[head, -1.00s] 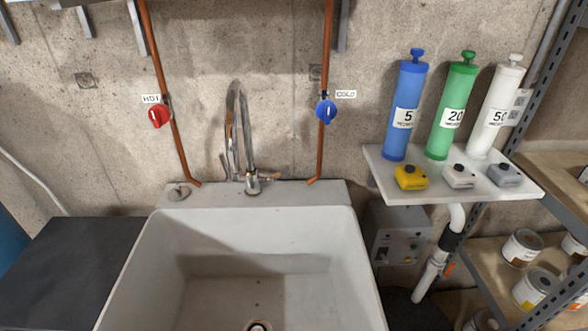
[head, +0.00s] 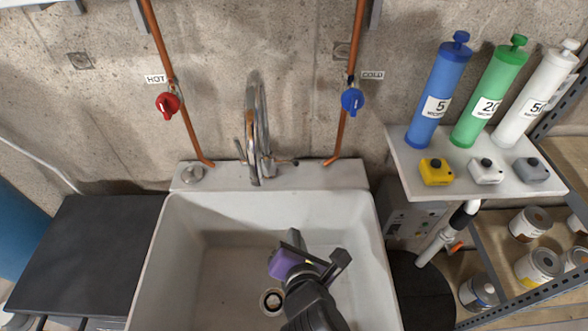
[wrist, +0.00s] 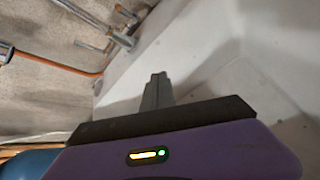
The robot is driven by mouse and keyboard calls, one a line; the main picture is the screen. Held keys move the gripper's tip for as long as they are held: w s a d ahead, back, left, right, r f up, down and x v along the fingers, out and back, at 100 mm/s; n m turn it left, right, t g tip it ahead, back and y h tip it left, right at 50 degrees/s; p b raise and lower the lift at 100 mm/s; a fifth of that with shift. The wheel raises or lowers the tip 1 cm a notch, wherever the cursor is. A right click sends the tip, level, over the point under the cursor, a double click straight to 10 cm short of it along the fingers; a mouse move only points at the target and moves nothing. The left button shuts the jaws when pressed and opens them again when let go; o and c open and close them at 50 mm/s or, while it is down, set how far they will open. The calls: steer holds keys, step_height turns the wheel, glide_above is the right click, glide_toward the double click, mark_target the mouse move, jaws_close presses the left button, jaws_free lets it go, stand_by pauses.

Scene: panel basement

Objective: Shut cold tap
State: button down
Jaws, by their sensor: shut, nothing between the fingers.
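The cold tap is a blue knob (head: 352,101) on the right copper pipe, beside a sign reading COLD (head: 373,75). The red hot knob (head: 167,105) is on the left copper pipe. My gripper (head: 294,237) is over the white sink basin, well below and apart from the blue knob. In the wrist view my gripper (wrist: 156,80) shows its fingers together, with nothing between them. The blue knob is not seen in the wrist view.
The chrome faucet (head: 258,130) rises from the back rim of the sink (head: 270,180), between the two pipes. A white shelf (head: 470,190) with blue, green and white cylinders stands to the right. A dark worktop (head: 90,250) is at the left.

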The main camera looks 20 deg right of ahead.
steer(key=w+r+n+h, duration=0.2)
steer(key=w+r+n, duration=0.1)
steer(key=w+r, duration=0.15)
steer(key=p, duration=0.2)
glide_toward(291, 162)
steer(key=shift+w+d+f, duration=0.5)
steer(key=shift+w+f, duration=0.05)
steer(key=shift+f, duration=0.15)
steer(key=shift+w+d+f, duration=0.5)
steer(key=shift+w+f, duration=0.1)
steer(key=shift+f, duration=0.05)
steer(key=shift+w+r+g, duration=0.1)
steer(key=shift+g, duration=0.2)
